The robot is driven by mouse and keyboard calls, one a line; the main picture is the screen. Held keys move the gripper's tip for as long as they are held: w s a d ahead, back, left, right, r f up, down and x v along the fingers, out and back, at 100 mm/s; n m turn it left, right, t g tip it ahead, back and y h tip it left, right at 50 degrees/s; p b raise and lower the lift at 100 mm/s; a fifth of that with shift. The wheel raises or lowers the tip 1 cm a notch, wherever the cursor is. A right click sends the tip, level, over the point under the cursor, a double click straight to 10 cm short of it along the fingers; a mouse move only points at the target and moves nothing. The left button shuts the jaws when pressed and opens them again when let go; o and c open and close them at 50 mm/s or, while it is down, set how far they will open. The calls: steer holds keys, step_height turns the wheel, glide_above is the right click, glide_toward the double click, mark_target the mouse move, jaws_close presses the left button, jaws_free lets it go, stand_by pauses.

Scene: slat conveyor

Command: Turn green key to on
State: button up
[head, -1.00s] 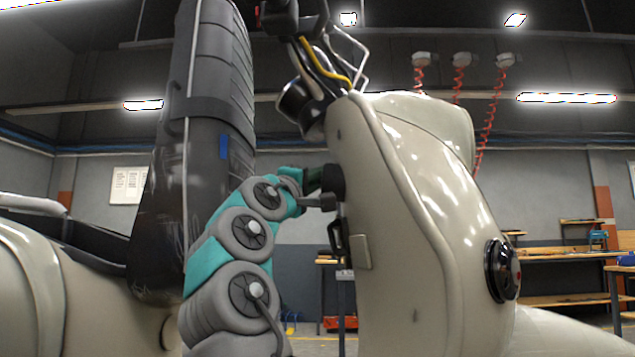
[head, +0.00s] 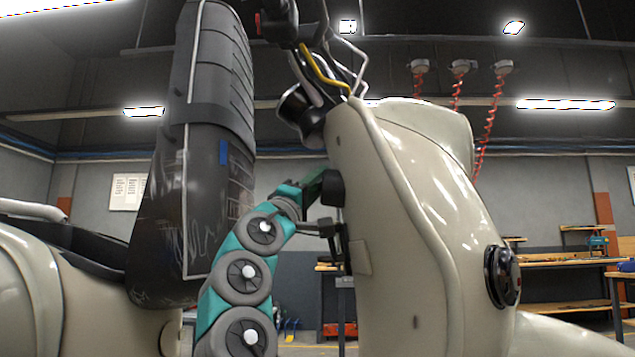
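My teal and grey arm rises from the bottom of the head view toward the inner face of a beige scooter-like body (head: 400,220). My gripper (head: 316,205) is at the arm's end, close to that face. A narrow dark green piece (head: 315,186) lies between my wrist and a round black fitting (head: 333,188) on the body. It looks like the green key, but I cannot tell it surely from a part of my gripper. The fingers are small and dark, so their opening is unclear. The key's angle and any on marking cannot be made out.
A tall black padded seat (head: 205,150) stands close to the arm's left. Cables and bars (head: 325,70) are above. Workbenches (head: 565,260) are far behind at the right.

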steer(key=shift+o, duration=0.6)
steer(key=shift+s+r, duration=0.1)
steer(key=b+v, duration=0.2)
steer(key=v, duration=0.6)
steer(key=b+v, duration=0.5)
steer(key=shift+s+a+f+b, duration=0.15)
steer(key=shift+s+f+b, duration=0.1)
steer(key=shift+b, duration=0.15)
stand_by(0.4)
